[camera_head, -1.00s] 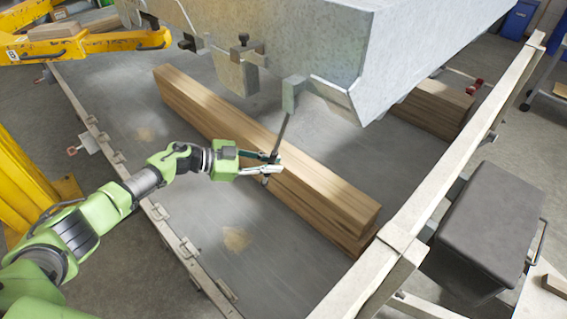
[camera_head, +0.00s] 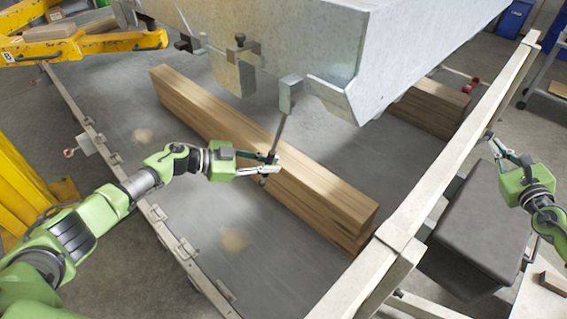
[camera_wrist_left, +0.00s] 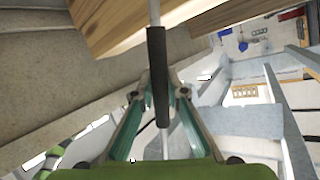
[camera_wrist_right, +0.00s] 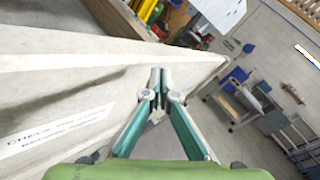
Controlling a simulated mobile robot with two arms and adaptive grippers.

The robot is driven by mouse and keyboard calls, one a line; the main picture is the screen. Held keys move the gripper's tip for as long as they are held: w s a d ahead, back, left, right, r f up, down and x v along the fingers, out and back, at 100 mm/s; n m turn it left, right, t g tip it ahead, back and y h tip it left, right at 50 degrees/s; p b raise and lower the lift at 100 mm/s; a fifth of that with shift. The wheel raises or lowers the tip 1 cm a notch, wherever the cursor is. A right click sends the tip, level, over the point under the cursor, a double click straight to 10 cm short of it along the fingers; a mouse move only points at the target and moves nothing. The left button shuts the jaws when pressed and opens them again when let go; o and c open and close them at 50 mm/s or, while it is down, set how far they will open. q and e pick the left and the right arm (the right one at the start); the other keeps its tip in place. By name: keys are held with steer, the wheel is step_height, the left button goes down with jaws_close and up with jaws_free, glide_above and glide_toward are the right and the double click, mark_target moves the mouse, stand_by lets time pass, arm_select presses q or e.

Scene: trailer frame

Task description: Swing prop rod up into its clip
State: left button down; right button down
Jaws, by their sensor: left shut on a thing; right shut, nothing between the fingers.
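The prop rod (camera_head: 279,130) is a thin grey rod with a dark sleeve. It hangs down from a bracket (camera_head: 289,94) under the raised grey metal body. My left gripper (camera_head: 270,163) is shut on its lower part, above the timber. In the left wrist view the rod (camera_wrist_left: 157,60) passes between the fingers (camera_wrist_left: 160,95) at its black sleeve. A metal bracket with a small dark knob (camera_head: 239,39), possibly the clip, is on the body's lower edge left of the hinge. My right gripper (camera_head: 500,150) is shut and empty beyond the pale side rail.
Long timber beams (camera_head: 260,155) lie on the grey trailer deck (camera_head: 200,220) below the rod. The raised metal body (camera_head: 290,40) overhangs them. A pale rail (camera_head: 455,150) and a dark box (camera_head: 475,230) are on the right. A yellow arm (camera_head: 90,43) is at upper left.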

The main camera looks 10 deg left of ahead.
mark_target(272, 152)
steer(key=a+r+n+g+y, duration=0.25)
steer(key=a+n+y, duration=0.2)
steer(key=a, duration=0.65)
steer(key=a+r+n+g+y, duration=0.2)
steer(key=a+r+n+y, duration=0.3)
steer(key=a, duration=0.7)
steer(key=s+a+f+m+g, duration=0.1)
steer(key=s+a+f+g, duration=0.1)
steer(key=s+a+f, duration=0.4)
steer(key=s+a+f+m+g, duration=0.1)
steer(key=s+a+f+g, duration=0.15)
steer(key=a, duration=0.55)
steer(key=s+a+f+m+g, duration=0.1)
steer(key=s+a+f+g, duration=0.2)
steer(key=s+a, duration=0.35)
steer(key=w+a+f, duration=0.3)
steer(key=w+a, duration=0.3)
steer(key=a, duration=0.5)
steer(key=shift+a+f, duration=0.15)
steer(key=shift+a, duration=0.25)
